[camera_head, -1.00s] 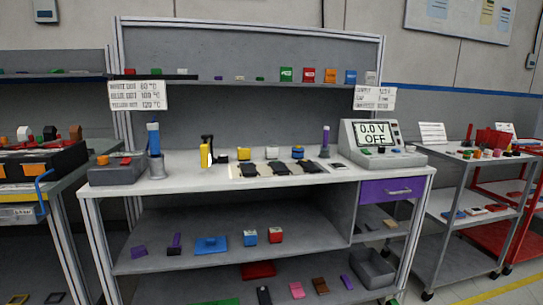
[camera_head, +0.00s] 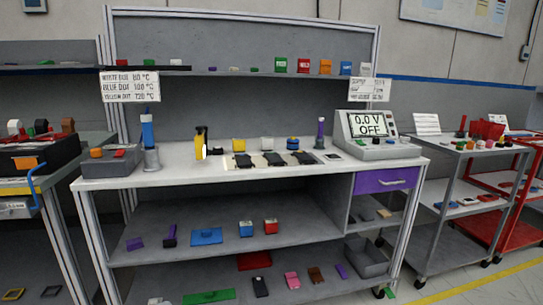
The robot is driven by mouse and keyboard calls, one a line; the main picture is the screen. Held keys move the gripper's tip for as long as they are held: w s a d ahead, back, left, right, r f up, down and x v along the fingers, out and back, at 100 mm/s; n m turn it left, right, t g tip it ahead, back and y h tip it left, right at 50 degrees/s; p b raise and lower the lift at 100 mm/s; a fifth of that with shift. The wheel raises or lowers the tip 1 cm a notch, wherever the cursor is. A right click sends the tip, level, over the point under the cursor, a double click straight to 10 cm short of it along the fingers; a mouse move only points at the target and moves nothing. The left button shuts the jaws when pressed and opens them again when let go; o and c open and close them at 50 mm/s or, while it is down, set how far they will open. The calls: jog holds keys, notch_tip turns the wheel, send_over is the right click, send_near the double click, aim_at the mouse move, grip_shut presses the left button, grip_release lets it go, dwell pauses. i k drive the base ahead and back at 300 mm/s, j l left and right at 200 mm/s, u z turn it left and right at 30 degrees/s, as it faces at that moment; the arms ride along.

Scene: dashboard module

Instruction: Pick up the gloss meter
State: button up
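My gripper does not show in this view. No object is clearly labelled as a gloss meter, and I cannot tell which one it is. Small devices on the bench top (camera_head: 215,176) include a yellow block (camera_head: 239,145), a white block (camera_head: 267,144) and a blue-and-yellow block (camera_head: 293,144). On the shelf below are a flat blue item (camera_head: 206,236), a blue-and-white cube (camera_head: 246,229) and a red-and-white cube (camera_head: 270,227). Lower down lie a black handheld item (camera_head: 260,287), a pink item (camera_head: 292,281) and a brown item (camera_head: 316,275).
A power supply reading 0.0 V OFF (camera_head: 372,128) stands at the bench's right. A purple drawer (camera_head: 386,181) is shut below it. A grey box (camera_head: 112,164), a blue-topped cylinder (camera_head: 148,135) and a yellow-black bottle (camera_head: 201,143) stand left. A grey cart (camera_head: 450,208) stands right.

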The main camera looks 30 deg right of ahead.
aim_at(266, 144)
jog(key=i+z, duration=0.15)
jog(key=i, duration=0.4)
jog(key=i+z, duration=0.2)
jog(key=i, duration=0.3)
jog(key=i+j+z, duration=0.15)
jog(key=i, duration=0.4)
jog(key=i+j+z, duration=0.2)
jog(key=i, duration=0.3)
jog(key=i+j+z, duration=0.15)
jog(key=i+j, duration=0.25)
jog(key=i+l, duration=0.05)
jog(key=i, duration=0.05)
